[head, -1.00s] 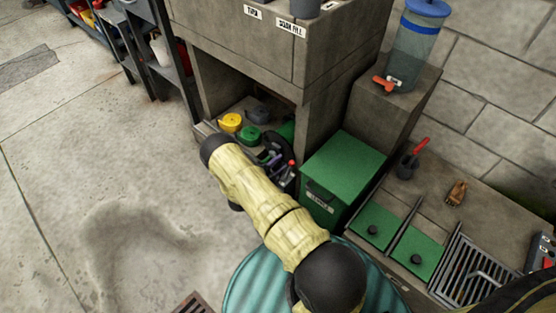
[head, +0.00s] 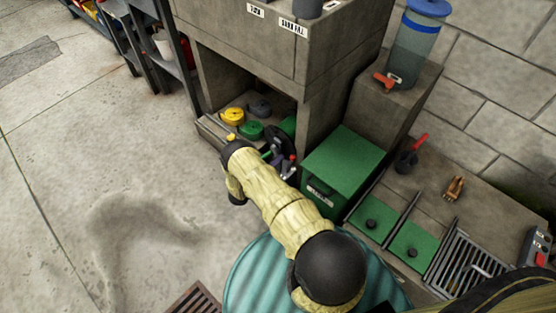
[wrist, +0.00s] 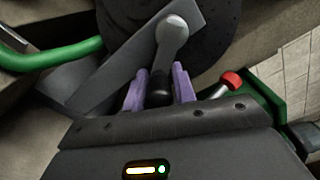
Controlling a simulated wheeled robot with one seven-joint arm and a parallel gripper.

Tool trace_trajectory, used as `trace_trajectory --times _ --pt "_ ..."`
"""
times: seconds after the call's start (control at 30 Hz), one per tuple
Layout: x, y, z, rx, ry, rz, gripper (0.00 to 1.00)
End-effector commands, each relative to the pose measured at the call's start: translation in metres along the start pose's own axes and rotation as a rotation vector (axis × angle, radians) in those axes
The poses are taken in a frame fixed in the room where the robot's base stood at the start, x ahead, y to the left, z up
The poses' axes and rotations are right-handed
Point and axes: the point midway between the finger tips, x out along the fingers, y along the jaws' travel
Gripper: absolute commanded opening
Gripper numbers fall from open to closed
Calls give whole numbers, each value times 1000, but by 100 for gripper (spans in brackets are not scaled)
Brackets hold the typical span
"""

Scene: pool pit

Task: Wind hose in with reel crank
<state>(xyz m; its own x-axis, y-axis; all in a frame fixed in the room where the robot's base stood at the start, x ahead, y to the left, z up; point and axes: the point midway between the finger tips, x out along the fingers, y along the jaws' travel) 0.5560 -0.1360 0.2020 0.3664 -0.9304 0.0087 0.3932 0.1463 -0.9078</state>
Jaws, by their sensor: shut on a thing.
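The hose reel (head: 277,138) stands low at the mouth of the concrete alcove in the head view. Its dark round side fills the top of the wrist view (wrist: 222,18). A grey metal crank arm (wrist: 172,38) reaches down in front of it. The purple fingers of my gripper (wrist: 158,88) are shut on the dark crank handle (wrist: 160,86) at its lower end. A green hose (wrist: 60,57) curves in from the left in the wrist view.
A green lidded box (head: 343,165) stands close right of the reel. A red-knobbed lever (wrist: 232,82) lies right of my fingers. Yellow (head: 233,115) and green (head: 250,130) hose coils sit in the alcove. A ribbed teal drum top (head: 262,270) is under my arm. The left floor is clear.

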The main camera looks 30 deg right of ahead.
Motion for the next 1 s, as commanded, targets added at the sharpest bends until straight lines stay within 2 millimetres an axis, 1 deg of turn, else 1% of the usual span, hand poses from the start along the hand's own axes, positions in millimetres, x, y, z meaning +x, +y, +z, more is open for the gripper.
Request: trace_trajectory --times 0.03,0.33,0.83,0.87,0.9,0.93,1.0 --pt "-2 1 4 35 -5 3 4" --pt "-2 6 8 165 -4 4 4" --pt "-2 7 10 188 -8 3 4" --pt "-2 7 11 188 -8 3 33" --pt "-2 7 11 188 -9 3 40" --pt "-3 7 10 187 -8 3 43" --pt "-2 7 9 186 -6 3 43"
